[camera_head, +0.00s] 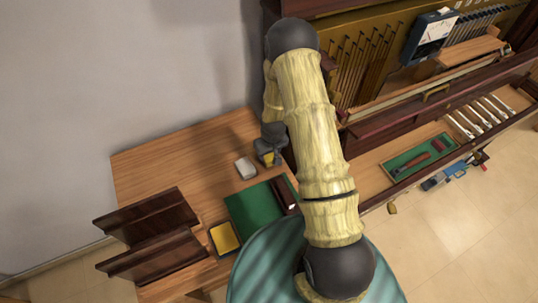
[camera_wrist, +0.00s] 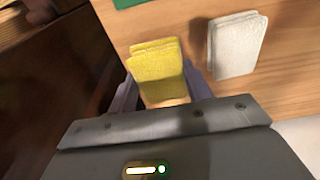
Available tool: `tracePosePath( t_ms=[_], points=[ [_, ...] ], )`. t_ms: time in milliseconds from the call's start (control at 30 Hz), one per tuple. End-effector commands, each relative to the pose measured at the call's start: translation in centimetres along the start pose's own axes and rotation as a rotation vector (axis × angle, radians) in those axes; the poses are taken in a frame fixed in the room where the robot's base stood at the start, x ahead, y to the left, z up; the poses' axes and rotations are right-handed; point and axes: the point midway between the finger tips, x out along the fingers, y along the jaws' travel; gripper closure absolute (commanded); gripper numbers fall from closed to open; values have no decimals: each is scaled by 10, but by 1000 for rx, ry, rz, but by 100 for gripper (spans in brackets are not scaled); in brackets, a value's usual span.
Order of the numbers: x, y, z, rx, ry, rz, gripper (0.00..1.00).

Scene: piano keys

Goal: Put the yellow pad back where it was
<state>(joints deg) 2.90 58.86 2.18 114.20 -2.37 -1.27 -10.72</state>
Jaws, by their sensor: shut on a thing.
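The yellow pad (camera_wrist: 158,72) is between the two fingers of my gripper (camera_wrist: 160,88) in the wrist view. My gripper is shut on it. In the head view my gripper (camera_head: 268,157) is at the table's right side, and only a small patch of yellow shows in it. A white pad (camera_wrist: 236,46) lies on the wood just right of the gripper in the wrist view. It also shows left of the gripper in the head view (camera_head: 245,168). I cannot tell whether the yellow pad touches the table.
The wooden table (camera_head: 150,165) carries a green mat (camera_head: 250,212) with a dark red block on it. A yellow square with a dark edge (camera_head: 224,238) lies beside the mat. A dark wooden stand (camera_head: 150,230) is at left. The open piano (camera_head: 375,60) is close right.

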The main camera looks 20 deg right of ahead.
Motion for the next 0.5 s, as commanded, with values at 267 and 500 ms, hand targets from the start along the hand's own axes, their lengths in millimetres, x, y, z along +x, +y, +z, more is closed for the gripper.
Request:
tracePosePath(
  t_ms=[267,500],
  points=[
    [18,0,2,0,2,1,75],
    [21,0,3,0,1,0,75]
  ],
)
